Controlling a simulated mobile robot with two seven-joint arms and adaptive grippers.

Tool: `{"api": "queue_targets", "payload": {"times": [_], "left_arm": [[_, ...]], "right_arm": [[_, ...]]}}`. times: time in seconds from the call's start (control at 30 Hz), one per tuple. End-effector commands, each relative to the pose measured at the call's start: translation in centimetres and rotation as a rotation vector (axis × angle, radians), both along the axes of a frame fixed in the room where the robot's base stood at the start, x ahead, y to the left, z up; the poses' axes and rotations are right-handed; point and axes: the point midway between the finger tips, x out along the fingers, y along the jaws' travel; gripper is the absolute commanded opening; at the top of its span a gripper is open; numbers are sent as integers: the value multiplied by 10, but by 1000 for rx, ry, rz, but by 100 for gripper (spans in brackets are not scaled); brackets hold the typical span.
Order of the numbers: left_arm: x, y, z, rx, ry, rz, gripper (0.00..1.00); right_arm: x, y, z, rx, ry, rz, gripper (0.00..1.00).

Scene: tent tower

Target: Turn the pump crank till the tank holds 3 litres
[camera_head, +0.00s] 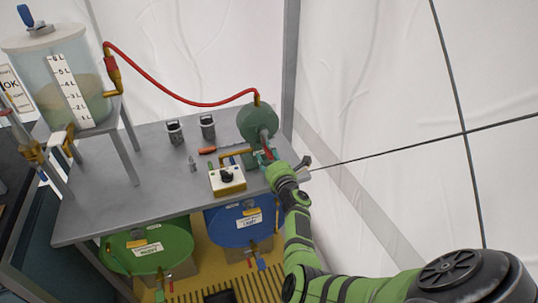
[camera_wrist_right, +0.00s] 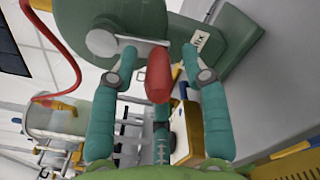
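The clear tank (camera_head: 40,62) stands on a raised stand at the back left, with a white litre scale (camera_head: 72,92) on its front. Tan liquid (camera_head: 50,105) fills its lower part, its surface near the 3 mark; the exact reading is hard to tell. The green pump (camera_head: 256,120) sits at the table's right end. My right gripper (camera_head: 266,156) is at the pump's crank. My left gripper is not in view.
A red hose (camera_head: 180,98) runs from the tank's fitting to the pump. On the grey table (camera_head: 130,160) are two dark canisters (camera_head: 207,127), an orange-handled tool (camera_head: 207,150) and a box with a black knob (camera_head: 227,180).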

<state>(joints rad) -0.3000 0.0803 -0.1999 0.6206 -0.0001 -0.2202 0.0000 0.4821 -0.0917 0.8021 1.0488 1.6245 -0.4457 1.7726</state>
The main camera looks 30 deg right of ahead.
Motion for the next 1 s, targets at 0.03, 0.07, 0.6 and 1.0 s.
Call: {"api": "queue_targets", "payload": {"times": [0.03,0.07,0.6,1.0], "left_arm": [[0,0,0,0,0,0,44],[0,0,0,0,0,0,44],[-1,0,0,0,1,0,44],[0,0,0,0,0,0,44]], "right_arm": [[0,-1,1,0,-1,-1,46],[0,-1,1,0,-1,-1,46],[-51,12,0,-3,1,-1,46],[-73,18,1,0,0,0,46]]}}
